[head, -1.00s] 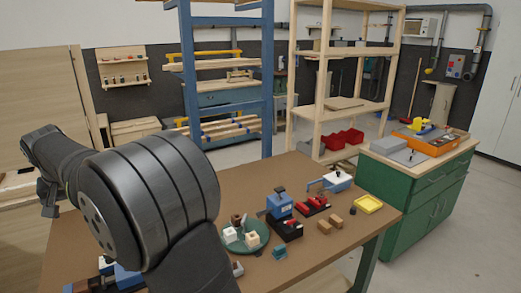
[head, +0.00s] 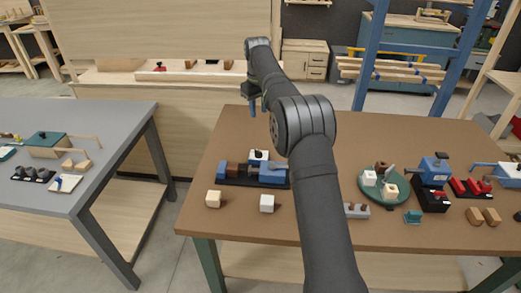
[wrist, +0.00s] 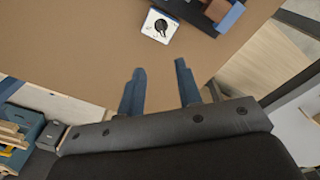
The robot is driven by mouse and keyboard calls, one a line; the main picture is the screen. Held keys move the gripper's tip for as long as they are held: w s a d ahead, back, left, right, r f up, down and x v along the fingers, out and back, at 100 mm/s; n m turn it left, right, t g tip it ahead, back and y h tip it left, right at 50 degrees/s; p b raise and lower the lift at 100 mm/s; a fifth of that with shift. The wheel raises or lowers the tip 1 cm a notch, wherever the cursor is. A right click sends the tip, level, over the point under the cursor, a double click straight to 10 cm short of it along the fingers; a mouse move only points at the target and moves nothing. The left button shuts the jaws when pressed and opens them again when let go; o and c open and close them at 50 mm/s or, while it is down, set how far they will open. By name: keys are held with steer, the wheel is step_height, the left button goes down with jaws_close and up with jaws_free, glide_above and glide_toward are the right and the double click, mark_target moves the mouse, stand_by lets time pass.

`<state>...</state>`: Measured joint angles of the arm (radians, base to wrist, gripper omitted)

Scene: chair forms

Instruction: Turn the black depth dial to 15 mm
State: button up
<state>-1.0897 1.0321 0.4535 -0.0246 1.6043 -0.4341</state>
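The black dial (wrist: 161,26) sits on the face of a small white block with blue sides (wrist: 151,31) in the wrist view. Marks surround the dial, too small to read. In the head view the white block (head: 254,158) stands at the far side of a blue and brown fixture on the brown table, with the dark dial (head: 259,155) on it. My gripper (wrist: 160,68) is open and empty, its two blue fingers apart. It is clear of the dial. In the head view my gripper (head: 252,108) hangs near the table's far edge, beyond the block.
The blue and brown fixture (head: 268,172) stands right beside the white block. Two pale cubes (head: 213,198) lie in front of it. A round green tray (head: 377,195) with blocks is to the right. A grey table (head: 110,120) stands at the left.

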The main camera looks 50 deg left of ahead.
mark_target(260, 152)
steer(key=shift+n, duration=0.8)
steer(key=f, duration=1.3)
steer(key=w+f, duration=0.1)
steer(key=f, duration=0.5)
steer(key=shift+a+f, duration=0.2)
steer(key=shift+f, duration=0.05)
jaws_close()
